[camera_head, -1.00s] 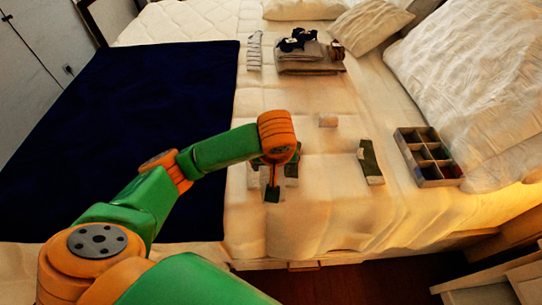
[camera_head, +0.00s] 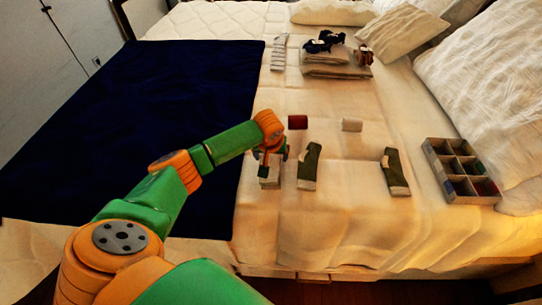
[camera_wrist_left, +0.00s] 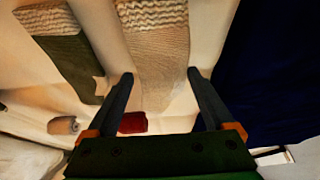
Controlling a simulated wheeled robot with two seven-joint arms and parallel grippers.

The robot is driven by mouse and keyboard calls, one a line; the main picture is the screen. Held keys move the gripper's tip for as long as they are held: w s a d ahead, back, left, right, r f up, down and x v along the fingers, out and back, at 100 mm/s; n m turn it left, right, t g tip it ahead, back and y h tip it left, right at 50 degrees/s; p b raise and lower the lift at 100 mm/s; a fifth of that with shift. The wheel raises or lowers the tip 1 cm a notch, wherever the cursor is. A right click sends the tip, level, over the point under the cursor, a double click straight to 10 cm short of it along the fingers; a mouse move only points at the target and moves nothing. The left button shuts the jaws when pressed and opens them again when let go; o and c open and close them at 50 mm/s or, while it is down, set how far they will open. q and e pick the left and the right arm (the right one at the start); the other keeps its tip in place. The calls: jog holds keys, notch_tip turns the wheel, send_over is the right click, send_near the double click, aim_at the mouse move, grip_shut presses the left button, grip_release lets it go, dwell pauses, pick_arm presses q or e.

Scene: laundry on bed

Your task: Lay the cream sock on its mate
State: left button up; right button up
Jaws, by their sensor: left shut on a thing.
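A cream sock (camera_head: 268,173) lies on the bed near the edge of the dark blue blanket. My left gripper (camera_head: 271,155) is low over it, with the fingers shut on it. In the left wrist view the knitted cream sock (camera_wrist_left: 158,50), with its ribbed cuff, runs between the two fingers (camera_wrist_left: 162,85). I cannot make out a second flat cream sock apart from this one, nor tell whether one lies under it. My right gripper is not in view.
A green sock (camera_head: 311,163) lies just right of the cream one, another green sock (camera_head: 396,173) farther right. A red roll (camera_head: 297,122) and a cream roll (camera_head: 351,125) lie beyond. A divided box (camera_head: 429,160) stands at right; folded laundry (camera_head: 335,70) lies behind.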

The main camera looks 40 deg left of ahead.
pick_arm(q)
jog(key=shift+f, duration=0.1)
jog(key=o, duration=1.1)
jog(key=shift+c, duration=0.2)
jog(key=p+v, duration=0.2)
jog(key=v, duration=1)
jog(key=shift+p, duration=0.3)
